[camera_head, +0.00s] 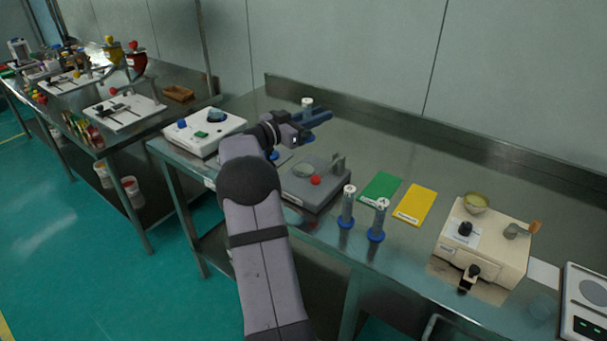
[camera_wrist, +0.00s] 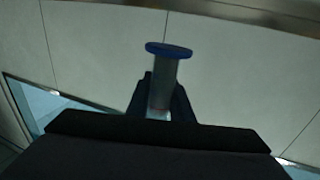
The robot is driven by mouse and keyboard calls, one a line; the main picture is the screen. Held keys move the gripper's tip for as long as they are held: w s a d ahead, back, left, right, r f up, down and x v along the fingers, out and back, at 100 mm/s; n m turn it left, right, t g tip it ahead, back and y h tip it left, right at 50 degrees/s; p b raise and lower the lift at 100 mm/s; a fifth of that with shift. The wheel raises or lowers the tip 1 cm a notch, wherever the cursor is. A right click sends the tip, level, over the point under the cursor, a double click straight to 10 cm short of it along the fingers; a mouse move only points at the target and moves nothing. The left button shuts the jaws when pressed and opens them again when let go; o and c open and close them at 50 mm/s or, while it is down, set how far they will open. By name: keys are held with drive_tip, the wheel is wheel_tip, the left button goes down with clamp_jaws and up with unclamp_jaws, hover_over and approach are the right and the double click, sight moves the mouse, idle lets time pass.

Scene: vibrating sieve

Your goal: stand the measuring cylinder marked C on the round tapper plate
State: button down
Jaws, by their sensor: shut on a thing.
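My gripper (camera_head: 318,118) is raised over the back of the bench, left of centre in the head view. It is shut on a measuring cylinder, whose pale top (camera_head: 307,102) shows just above the fingers. In the wrist view the clear cylinder (camera_wrist: 160,88) is between the fingers, with its blue base (camera_wrist: 168,49) sticking out beyond them. No letter is readable on it. The grey tapper (camera_head: 318,196) sits on the bench in front of and below my gripper. Its round plate (camera_head: 303,171) looks empty.
Two more blue-based cylinders (camera_head: 347,207) (camera_head: 378,220) stand upright right of the tapper, letters unreadable. Green (camera_head: 381,187) and yellow (camera_head: 415,204) mats lie behind them. A white device (camera_head: 205,132) stands left, a beige machine (camera_head: 484,247) right. A short post (camera_head: 338,163) rises at the tapper's back.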

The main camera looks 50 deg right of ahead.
drive_tip(key=shift+w+a+f, duration=0.2)
drive_tip(key=shift+w, duration=0.3)
drive_tip(key=p, duration=0.1)
hover_over(304, 170)
drive_tip(key=d, duration=0.4)
drive_tip(key=shift+s+f, duration=0.2)
drive_tip(key=shift+f, duration=2.25)
drive_tip(key=shift+s+f, duration=0.15)
drive_tip(key=shift+f, duration=2.3)
drive_tip(key=shift+f, duration=0.2)
drive_tip(key=c, duration=1.6)
unclamp_jaws()
drive_tip(key=shift+a, duration=0.1)
drive_tip(key=shift+o, duration=0.2)
drive_tip(key=shift+r, duration=0.1)
